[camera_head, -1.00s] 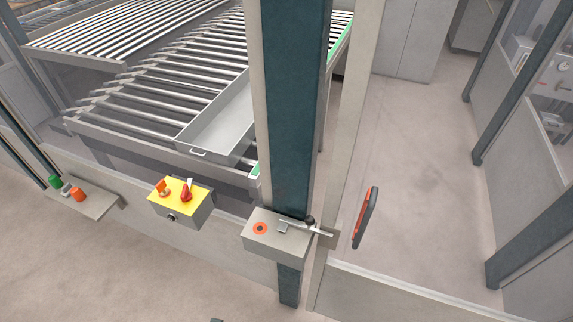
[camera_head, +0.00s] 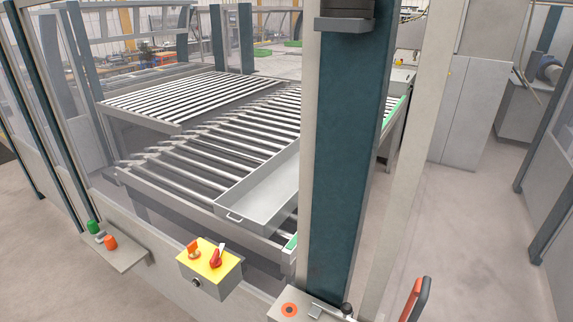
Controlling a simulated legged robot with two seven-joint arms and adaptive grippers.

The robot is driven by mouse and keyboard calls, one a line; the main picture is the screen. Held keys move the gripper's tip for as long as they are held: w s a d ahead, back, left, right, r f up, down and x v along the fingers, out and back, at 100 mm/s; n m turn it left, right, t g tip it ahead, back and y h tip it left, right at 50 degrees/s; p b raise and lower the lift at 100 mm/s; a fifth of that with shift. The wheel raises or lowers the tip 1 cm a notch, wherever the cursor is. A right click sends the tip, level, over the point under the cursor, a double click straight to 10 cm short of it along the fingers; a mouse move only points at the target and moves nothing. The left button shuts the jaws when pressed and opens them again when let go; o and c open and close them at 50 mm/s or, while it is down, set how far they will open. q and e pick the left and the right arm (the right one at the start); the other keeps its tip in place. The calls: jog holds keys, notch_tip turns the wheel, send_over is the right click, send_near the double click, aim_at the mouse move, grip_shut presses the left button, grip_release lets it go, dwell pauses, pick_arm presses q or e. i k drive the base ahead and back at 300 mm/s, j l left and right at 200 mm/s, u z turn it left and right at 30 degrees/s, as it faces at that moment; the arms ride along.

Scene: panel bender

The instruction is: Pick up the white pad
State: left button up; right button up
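I cannot make out a white pad anywhere in the head view. A grey metal tray (camera_head: 262,189) with a small handle lies on the near end of the roller conveyor (camera_head: 188,165); its bottom looks bare where it shows, and the dark post hides its right part. Neither of my grippers is in view.
A dark teal post (camera_head: 343,150) stands in front. A yellow-topped control box (camera_head: 210,267) with a red switch and an orange knob is below the tray. Green and orange buttons sit on a shelf (camera_head: 120,252) at left. A red-black handle (camera_head: 416,299) is at lower right.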

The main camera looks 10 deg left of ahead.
aim_at(100, 236)
jog(key=u, duration=1.8)
